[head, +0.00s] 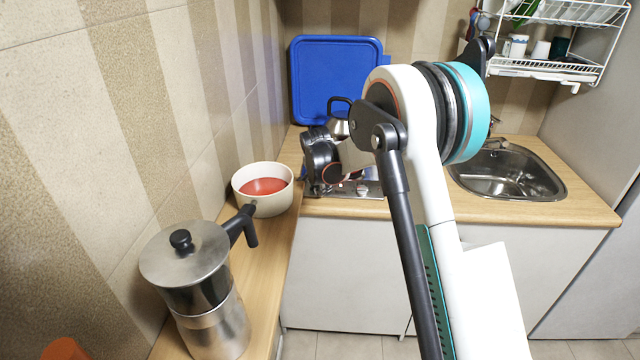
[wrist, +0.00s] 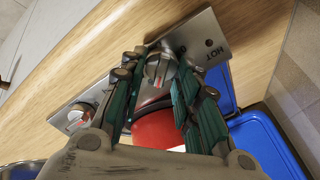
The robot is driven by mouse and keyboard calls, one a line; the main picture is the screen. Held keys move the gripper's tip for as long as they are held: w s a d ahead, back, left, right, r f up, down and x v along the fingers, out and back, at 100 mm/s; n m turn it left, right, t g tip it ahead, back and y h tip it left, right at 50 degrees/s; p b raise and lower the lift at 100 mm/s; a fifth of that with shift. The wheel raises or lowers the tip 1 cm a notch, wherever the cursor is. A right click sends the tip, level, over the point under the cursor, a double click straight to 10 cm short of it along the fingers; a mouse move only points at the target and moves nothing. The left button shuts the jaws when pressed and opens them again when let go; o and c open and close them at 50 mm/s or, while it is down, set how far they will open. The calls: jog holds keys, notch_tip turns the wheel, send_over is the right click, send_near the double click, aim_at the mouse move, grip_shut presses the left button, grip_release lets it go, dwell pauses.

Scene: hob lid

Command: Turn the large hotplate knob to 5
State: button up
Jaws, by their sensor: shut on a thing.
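In the wrist view, a round metal knob (wrist: 158,72) sits on a steel control panel (wrist: 216,72). My gripper (wrist: 160,62) has its fingers on both sides of this knob and is shut on it. A second knob (wrist: 80,117) is on the panel to the left, apart from the fingers. I cannot read a dial setting or tell from the pictures which knob is the large one. In the head view, the hob's steel front (head: 368,190) shows low beside my arm.
A kettle (head: 338,128) stands at the hob. A blue panel (head: 335,75) stands upright behind it. A cream pot with red contents (head: 262,188) and a moka pot (head: 200,285) stand on the left counter. A sink (head: 510,175) is at the right. A dish rack (head: 545,65) hangs above.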

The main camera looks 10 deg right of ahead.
jog(key=shift+m, duration=1.2)
jog(key=o, duration=1)
jog(key=shift+s, duration=0.1)
jog(key=v, duration=1.2)
